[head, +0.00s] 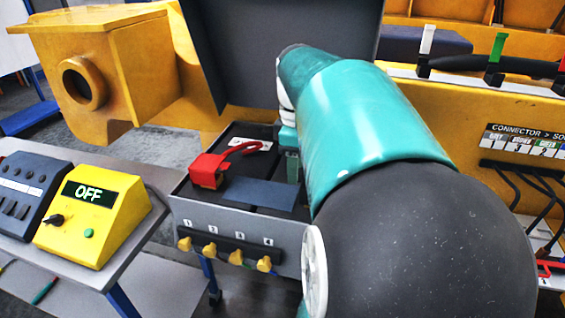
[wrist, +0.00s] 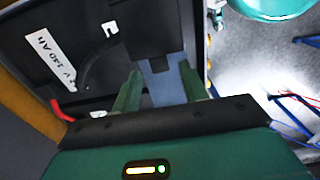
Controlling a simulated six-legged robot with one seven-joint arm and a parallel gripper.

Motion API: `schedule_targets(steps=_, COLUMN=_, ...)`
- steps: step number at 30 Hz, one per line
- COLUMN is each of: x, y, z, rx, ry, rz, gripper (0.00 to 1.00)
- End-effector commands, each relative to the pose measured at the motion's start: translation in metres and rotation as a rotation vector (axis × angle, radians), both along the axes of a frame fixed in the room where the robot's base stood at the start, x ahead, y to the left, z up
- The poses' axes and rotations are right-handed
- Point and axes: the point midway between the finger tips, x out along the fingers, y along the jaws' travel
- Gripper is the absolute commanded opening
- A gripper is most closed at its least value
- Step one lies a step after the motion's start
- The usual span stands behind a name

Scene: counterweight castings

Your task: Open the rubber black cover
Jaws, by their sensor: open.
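A small black piece (wrist: 148,28), which looks like the rubber black cover, sits at the edge of the black battery (wrist: 75,45) in the wrist view. It seems closed, though its edges are dark. My gripper (wrist: 160,70) is open, its two green fingers apart, just short of the piece and roughly in line with it. I cannot tell whether they touch it. In the head view my arm hides the cover, and only part of my gripper (head: 291,160) shows above the right side of the open battery box (head: 235,228).
A red connector (head: 207,171) with a red cable lies on the battery's left. A dark raised lid (head: 280,55) stands behind. Yellow knobs (head: 235,256) line the box front. A yellow unit reading OFF (head: 90,215) stands on the left table. A yellow connector panel (head: 450,110) is at right.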

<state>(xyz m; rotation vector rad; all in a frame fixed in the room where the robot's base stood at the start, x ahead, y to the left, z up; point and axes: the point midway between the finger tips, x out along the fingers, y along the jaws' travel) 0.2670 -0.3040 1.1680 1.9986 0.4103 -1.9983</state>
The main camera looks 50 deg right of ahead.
Motion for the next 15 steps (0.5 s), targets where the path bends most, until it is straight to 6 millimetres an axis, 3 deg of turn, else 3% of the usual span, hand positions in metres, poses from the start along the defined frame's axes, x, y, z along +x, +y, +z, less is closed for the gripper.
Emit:
schedule_targets(steps=11, x=0.0004, y=0.0001, z=-0.0090, rx=0.000, ry=0.000, rz=0.001, gripper=0.44)
schedule_targets(steps=15, x=0.0005, y=0.0001, z=-0.0089, rx=0.000, ry=0.000, rz=0.001, gripper=0.18)
